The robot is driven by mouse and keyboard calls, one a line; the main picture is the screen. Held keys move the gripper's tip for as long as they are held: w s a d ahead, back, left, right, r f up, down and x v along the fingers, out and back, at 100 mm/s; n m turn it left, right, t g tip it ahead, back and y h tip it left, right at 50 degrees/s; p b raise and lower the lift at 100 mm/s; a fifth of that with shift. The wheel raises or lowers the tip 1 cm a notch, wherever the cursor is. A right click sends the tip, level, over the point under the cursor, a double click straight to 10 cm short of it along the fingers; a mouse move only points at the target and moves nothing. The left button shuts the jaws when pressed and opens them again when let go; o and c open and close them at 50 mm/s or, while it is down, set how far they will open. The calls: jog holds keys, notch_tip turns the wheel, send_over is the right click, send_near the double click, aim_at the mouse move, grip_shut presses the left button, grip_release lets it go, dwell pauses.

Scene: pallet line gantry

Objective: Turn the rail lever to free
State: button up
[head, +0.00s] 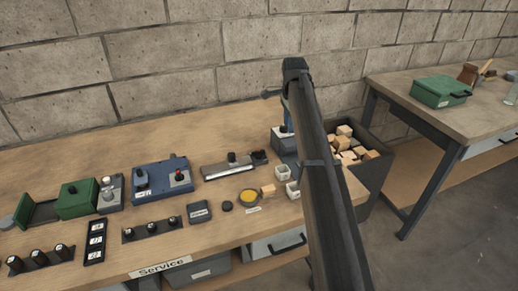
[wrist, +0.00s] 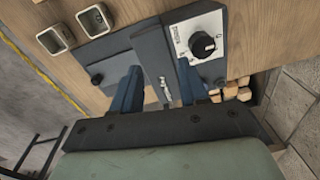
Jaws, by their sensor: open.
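My gripper (wrist: 160,68) is open, its two blue fingers apart and pointing down at a dark fixture (wrist: 150,52) at the bench's right end. Between the fingers, a narrow upright plate and a small metal piece (wrist: 165,88) show. A black rotary knob (wrist: 204,44) on a white marked plate (wrist: 183,32) sits just right of the fingers, apart from them. The plate's lettering is too small to read. In the head view, my gripper (head: 287,125) stands over this fixture (head: 283,146), and my arm hides part of it. I cannot tell for certain which part is the rail lever.
Two square cups (head: 281,172) (head: 292,190) stand close before the fixture. A bin of wooden blocks (head: 374,172) is to the right. Bare wood lies behind.

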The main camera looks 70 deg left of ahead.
notch_tip(320, 180, up, 3)
jog(key=n, duration=0.2)
send_over(259, 151)
jog(key=shift+h, duration=0.3)
notch_tip(259, 151, down, 14)
jog(key=shift+r, duration=0.1)
jog(key=shift+c, duration=0.4)
grip_shut()
